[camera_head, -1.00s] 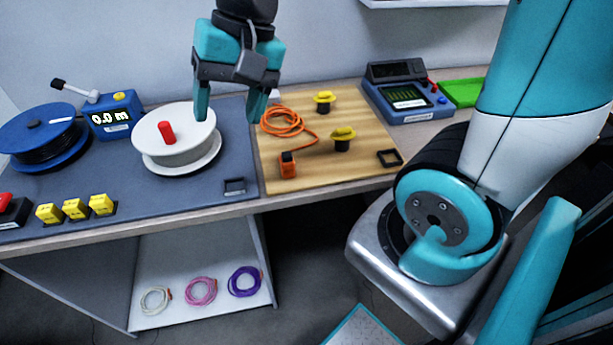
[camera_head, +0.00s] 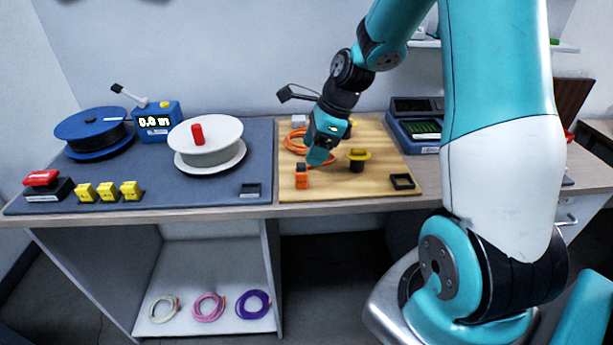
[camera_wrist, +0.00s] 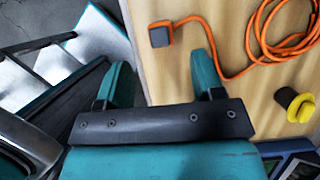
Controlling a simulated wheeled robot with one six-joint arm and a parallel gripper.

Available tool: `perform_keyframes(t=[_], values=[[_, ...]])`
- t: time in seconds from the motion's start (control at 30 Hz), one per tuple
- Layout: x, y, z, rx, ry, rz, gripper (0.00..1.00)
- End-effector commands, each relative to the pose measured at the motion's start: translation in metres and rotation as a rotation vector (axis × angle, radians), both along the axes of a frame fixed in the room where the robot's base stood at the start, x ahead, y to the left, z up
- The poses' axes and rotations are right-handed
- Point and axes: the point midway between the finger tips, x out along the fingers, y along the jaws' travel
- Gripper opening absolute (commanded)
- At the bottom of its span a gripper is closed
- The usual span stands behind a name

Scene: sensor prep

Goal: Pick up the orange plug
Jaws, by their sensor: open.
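The orange plug (camera_head: 302,178) stands on the wooden board near its front left, with a dark end face. In the wrist view the plug (camera_wrist: 160,35) lies beyond my fingertips, and its orange cable (camera_wrist: 222,62) runs right into a coil. The coil (camera_head: 295,141) is behind the plug in the head view, partly hidden by my gripper. My gripper (camera_head: 318,157) is above the board, just behind and right of the plug. In the wrist view my gripper (camera_wrist: 163,75) has two teal fingers wide apart with nothing between them.
A black square frame (camera_head: 402,181) lies at the board's front right. A white spool (camera_head: 206,145) stands left on the grey mat (camera_head: 180,188). The board's (camera_head: 345,188) front strip is clear.

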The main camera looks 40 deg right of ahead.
Motion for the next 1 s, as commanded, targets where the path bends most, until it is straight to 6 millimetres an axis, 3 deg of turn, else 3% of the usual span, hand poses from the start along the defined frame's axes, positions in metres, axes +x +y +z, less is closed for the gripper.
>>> perform_keyframes(t=[0.1,0.37,0.6,0.93,1.0], values=[[0.004,0.007,-0.02,0.001,0.003,0.002,0.62],[0.009,0.016,-0.039,0.0,0.002,0.006,0.62],[0.017,0.028,-0.072,0.0,0.002,0.007,0.62],[0.02,0.031,-0.08,-0.002,-0.001,0.007,0.62],[0.02,0.031,-0.08,-0.002,-0.001,0.007,0.48]])
